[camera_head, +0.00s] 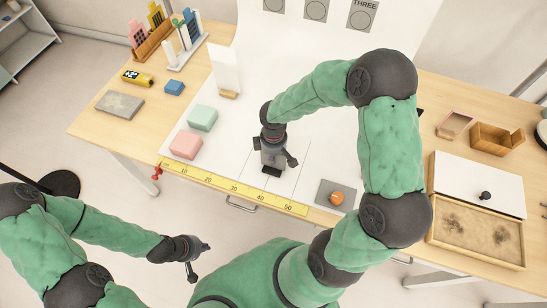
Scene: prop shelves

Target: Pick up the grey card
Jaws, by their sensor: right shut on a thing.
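My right gripper (273,167) is low over the white sheet on the table, between the thin drawn lines and behind the yellow ruler. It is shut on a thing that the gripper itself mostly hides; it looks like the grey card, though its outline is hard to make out. I cannot tell whether it touches the sheet. My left gripper (199,261) is in front of the table, away from the tabletop, with its fingers apart and empty.
A yellow ruler (232,188) lies along the front edge. Pink (185,145) and green (203,118) blocks stand left, beyond them a grey slab (119,104). An orange ball (336,198) sits on a grey plate (325,190). A sand tray (475,235) is at right.

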